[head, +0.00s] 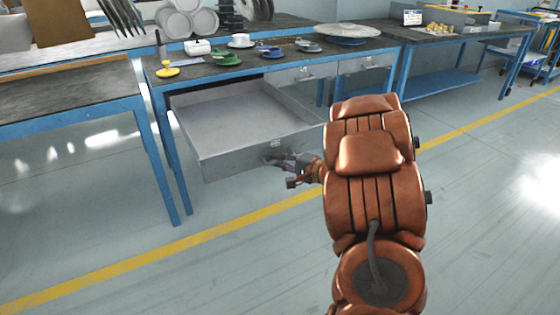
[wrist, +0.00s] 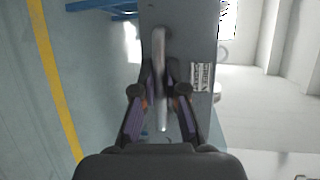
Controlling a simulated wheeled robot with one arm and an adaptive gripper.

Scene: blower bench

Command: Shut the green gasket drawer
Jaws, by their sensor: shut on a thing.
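The grey metal drawer (head: 225,118) stands pulled far out from under the blue-framed bench in the head view, and its inside looks empty. Its front panel (head: 225,162) faces me. In the wrist view the front panel (wrist: 190,25) carries a pale upright bar handle (wrist: 160,50) and a small white label (wrist: 202,77), whose text I cannot read surely. My gripper (head: 284,161) is at the right part of the drawer front. In the wrist view my gripper (wrist: 160,88) has its two fingers closed on the handle, one on each side.
A shut drawer (head: 364,63) is at the right. A blue bench leg (head: 170,150) stands left of the open drawer. The floor in front is clear.

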